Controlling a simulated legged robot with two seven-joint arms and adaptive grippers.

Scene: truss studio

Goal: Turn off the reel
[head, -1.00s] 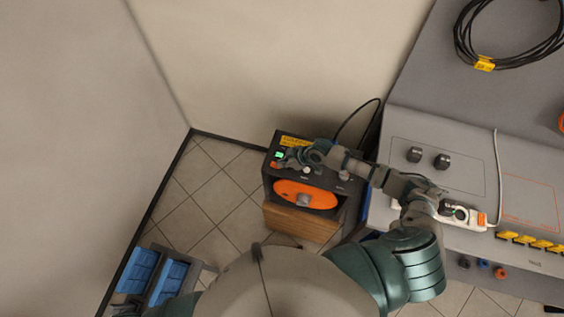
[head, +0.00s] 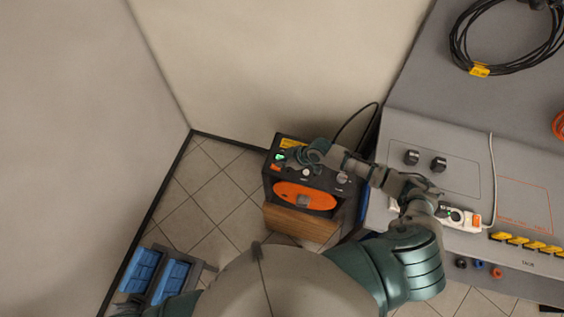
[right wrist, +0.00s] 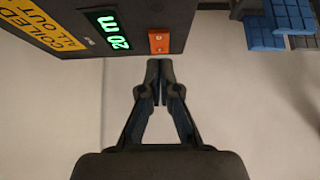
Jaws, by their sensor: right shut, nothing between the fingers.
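The reel (head: 305,195) is a dark box with an orange disc in front. On its top panel are a yellow label (head: 292,141), a lit green display (head: 281,156) and a small orange-red switch (head: 276,168). My left gripper does not show.
The reel stands on a wooden block (head: 300,224) near the wall corner. To the right is a grey bench (head: 440,120) with knobs, a white power strip (head: 460,217) and a coiled black cable (head: 460,50). Blue bins (head: 143,268) stand at the lower left.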

